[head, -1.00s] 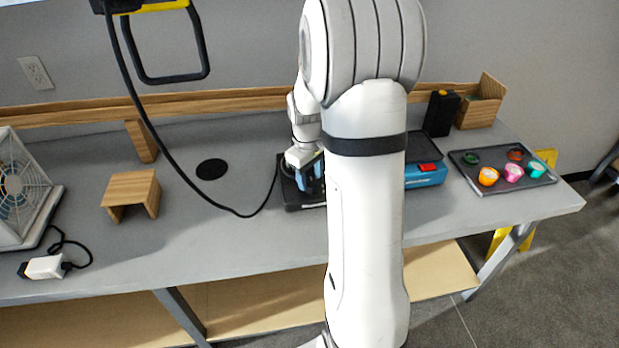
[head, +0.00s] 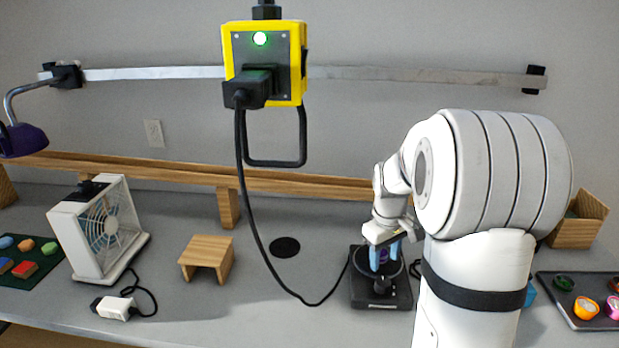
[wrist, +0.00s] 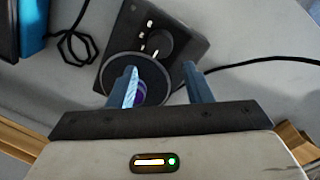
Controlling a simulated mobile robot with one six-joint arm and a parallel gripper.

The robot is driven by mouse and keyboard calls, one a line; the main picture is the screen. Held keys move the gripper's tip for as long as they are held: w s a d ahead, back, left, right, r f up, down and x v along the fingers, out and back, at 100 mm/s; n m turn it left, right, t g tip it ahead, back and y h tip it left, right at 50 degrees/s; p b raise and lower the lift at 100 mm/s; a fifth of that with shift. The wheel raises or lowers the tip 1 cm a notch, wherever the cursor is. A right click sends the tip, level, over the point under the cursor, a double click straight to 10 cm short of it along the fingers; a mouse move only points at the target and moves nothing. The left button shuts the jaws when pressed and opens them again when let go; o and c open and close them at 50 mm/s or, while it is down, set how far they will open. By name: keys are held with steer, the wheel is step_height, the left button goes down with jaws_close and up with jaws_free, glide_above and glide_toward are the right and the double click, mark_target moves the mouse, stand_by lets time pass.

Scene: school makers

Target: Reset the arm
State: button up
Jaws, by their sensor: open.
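My gripper (head: 383,258) is open over a black device (head: 368,291) on the bench, its two blue fingers pointing down. In the wrist view my gripper (wrist: 160,78) has its fingers apart above the device's round dark plate. The black device (wrist: 190,40) shows a knob and small white marks there. Something purple (wrist: 140,98) shows on or over the round plate, partly hidden by a finger. I see nothing held between the fingers. My white arm reaches in from the right and hides part of the bench.
A yellow power box (head: 263,62) with a green light hangs above the bench; its black cord runs to the device. A dark tray (head: 560,302) with colored cups is right.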

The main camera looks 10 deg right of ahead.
steer(key=s+a+r+m+t+p, duration=0.1)
steer(key=s+a+r+m, duration=0.1)
steer(key=s+a, duration=0.5)
steer(key=s+a+r+m+t, duration=0.1)
steer(key=s+a+r, duration=0.4)
steer(key=s, duration=0.7)
steer(key=shift+s+a+m+y+p, duration=0.3)
steer(key=shift+a+m+y+p, duration=0.1)
steer(key=shift+a, duration=0.6)
